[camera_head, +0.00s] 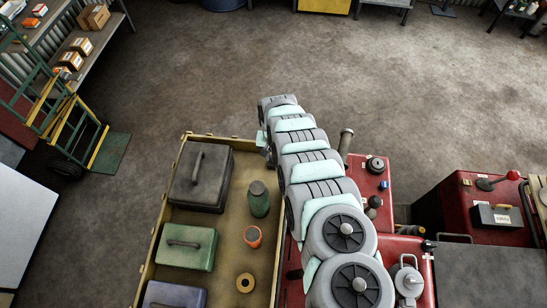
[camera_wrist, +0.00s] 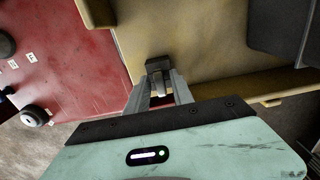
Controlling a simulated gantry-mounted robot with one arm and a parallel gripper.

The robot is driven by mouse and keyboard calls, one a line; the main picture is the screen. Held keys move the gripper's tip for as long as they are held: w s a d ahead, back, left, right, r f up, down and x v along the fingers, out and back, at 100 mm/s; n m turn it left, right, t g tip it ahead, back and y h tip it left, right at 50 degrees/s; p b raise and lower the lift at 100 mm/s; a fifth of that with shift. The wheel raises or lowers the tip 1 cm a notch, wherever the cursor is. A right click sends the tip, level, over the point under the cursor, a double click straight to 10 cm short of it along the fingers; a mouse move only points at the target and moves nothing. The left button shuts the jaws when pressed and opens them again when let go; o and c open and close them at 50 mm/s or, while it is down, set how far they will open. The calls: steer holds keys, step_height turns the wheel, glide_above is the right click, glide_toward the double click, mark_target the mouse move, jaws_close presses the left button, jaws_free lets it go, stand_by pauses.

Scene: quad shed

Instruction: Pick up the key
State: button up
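I cannot make out a key in either view. My gripper (camera_wrist: 159,66) points down at a tan tray (camera_wrist: 200,42), near its rim, in the wrist view. Its two grey fingers lean together and their dark tips appear to meet, with nothing visible between them. In the head view the arm hides the gripper. The tan tray (camera_head: 225,257) there holds a black toolbox (camera_head: 202,178), a green case (camera_head: 187,247), a blue-grey case (camera_head: 174,295), a green bottle (camera_head: 258,199), an orange cup (camera_head: 252,237) and a tan ring (camera_head: 245,282).
A red surface with small fittings (camera_head: 372,187) lies right of the tray and also shows in the wrist view (camera_wrist: 75,55). A hand truck (camera_head: 85,140) and shelves with boxes (camera_head: 94,16) stand at left. The concrete floor behind the tray is clear.

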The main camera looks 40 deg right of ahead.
jaws_close()
steer(key=shift+r, duration=0.2)
stand_by(0.5)
steer(key=shift+w+r, duration=0.15)
steer(key=shift+r, duration=1)
step_height(320, 180, up, 17)
steer(key=p, duration=0.4)
steer(key=shift+r, duration=0.2)
